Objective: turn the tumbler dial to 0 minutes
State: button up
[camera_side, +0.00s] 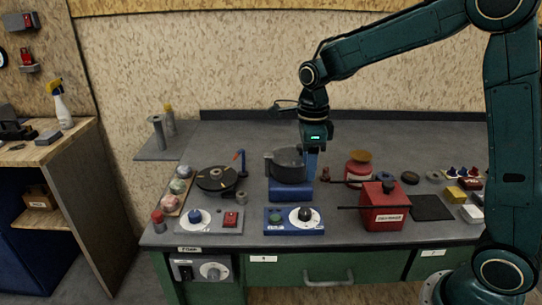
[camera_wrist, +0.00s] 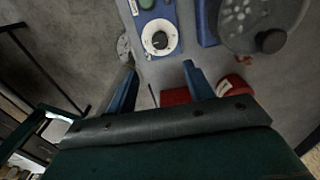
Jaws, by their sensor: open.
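The blue control box (camera_side: 275,228) stands at the bench's front edge, with a green button (camera_side: 276,217) and a white-faced dial with a dark knob (camera_side: 305,214). The dial (camera_wrist: 160,40) also shows in the wrist view, just beyond and between my fingertips; its setting is too small to read. The grey tumbler drum (camera_side: 287,168) on its blue base stands behind the box, and shows at the wrist view's upper right (camera_wrist: 262,22). My gripper (camera_side: 309,180) points down beside the drum, above and behind the dial. Its blue fingers (camera_wrist: 159,66) are apart with nothing between them.
A grey box (camera_side: 217,226) with a blue knob and red switch sits left of the blue box. A red box (camera_side: 383,211) with a dark rod sticking out left stands on the right. A black turntable-like disc (camera_side: 216,179) lies back left.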

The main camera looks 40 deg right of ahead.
aim_at(305, 211)
notch_tip(305, 211, down, 14)
jog(key=shift+r, duration=0.15)
dwell(0.7)
jog(key=c, duration=1)
